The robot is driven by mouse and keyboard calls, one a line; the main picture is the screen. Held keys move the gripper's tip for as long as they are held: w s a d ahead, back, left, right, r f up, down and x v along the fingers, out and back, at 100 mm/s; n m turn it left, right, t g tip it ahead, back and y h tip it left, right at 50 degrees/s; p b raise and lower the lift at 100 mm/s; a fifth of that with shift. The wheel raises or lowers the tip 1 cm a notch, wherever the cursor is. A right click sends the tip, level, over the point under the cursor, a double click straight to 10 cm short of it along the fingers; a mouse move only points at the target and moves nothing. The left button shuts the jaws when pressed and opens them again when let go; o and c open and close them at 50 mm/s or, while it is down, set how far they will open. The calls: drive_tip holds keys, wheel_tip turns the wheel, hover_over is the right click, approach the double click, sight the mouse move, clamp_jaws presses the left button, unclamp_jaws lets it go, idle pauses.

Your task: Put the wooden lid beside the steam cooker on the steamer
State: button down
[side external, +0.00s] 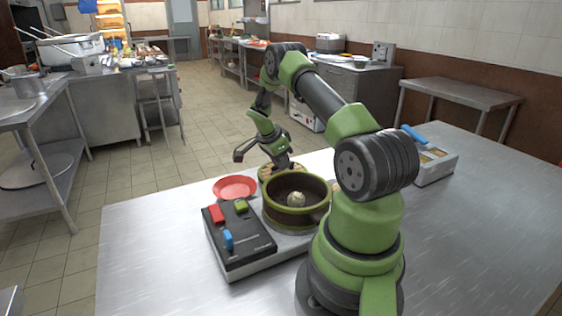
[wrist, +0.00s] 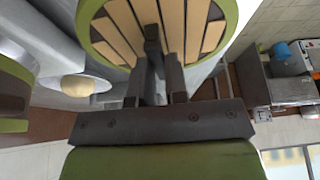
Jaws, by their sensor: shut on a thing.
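The wooden lid (wrist: 120,38) has tan slats and a green rim and fills the top of the wrist view. My gripper (wrist: 155,72) is shut on its dark handle. In the side view the lid (side external: 266,172) shows partly behind the steamer, under my gripper (side external: 283,164). Whether it touches the table is hidden. The steamer (side external: 285,221) is a round brown pot with green rims, open at the top, with a pale bun (side external: 296,199) inside. It stands on the steam cooker (side external: 241,240), a dark and grey unit with red, green and blue parts on its top.
A red plate (side external: 235,187) lies on the metal table (side external: 150,240), left of the steamer. A metal container with a blue handle (side external: 434,165) stands at the back right. The table's front left and right are clear.

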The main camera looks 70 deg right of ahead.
drive_tip(key=shift+f, duration=0.1)
drive_tip(key=c, duration=1.1)
unclamp_jaws()
drive_tip(key=shift+c, duration=0.2)
drive_tip(key=shift+f, duration=0.1)
drive_tip(key=w+a+r+n+t, duration=0.2)
drive_tip(key=w+a+r+n, duration=0.15)
drive_tip(key=a+r, duration=0.6)
drive_tip(key=w+a+r+n+t, duration=0.2)
drive_tip(key=a+r+n, duration=0.3)
drive_tip(key=r, duration=0.7)
drive_tip(key=s+a+r+n+t+y, duration=0.1)
drive_tip(key=s+a+r+n+t, duration=0.1)
drive_tip(key=a, duration=0.7)
drive_tip(key=s+a+r+n+t+y, duration=0.2)
drive_tip(key=s+a+r+n, duration=0.2)
drive_tip(key=s+a+n, duration=0.3)
drive_tip(key=shift+a+r+t+y, duration=0.3)
drive_tip(key=shift+a+r, duration=0.1)
drive_tip(key=shift+a, duration=0.75)
drive_tip(key=shift+o, duration=0.5)
drive_tip(key=s+a+n, duration=0.1)
drive_tip(key=s+a+n+t+y, duration=0.1)
drive_tip(key=s+n, duration=0.1)
drive_tip(key=s+a+n, duration=0.1)
drive_tip(key=a, duration=0.1)
drive_tip(key=shift+s+f+n+y, duration=0.2)
drive_tip(key=shift+f+n+y, duration=0.1)
drive_tip(key=shift+y, duration=0.1)
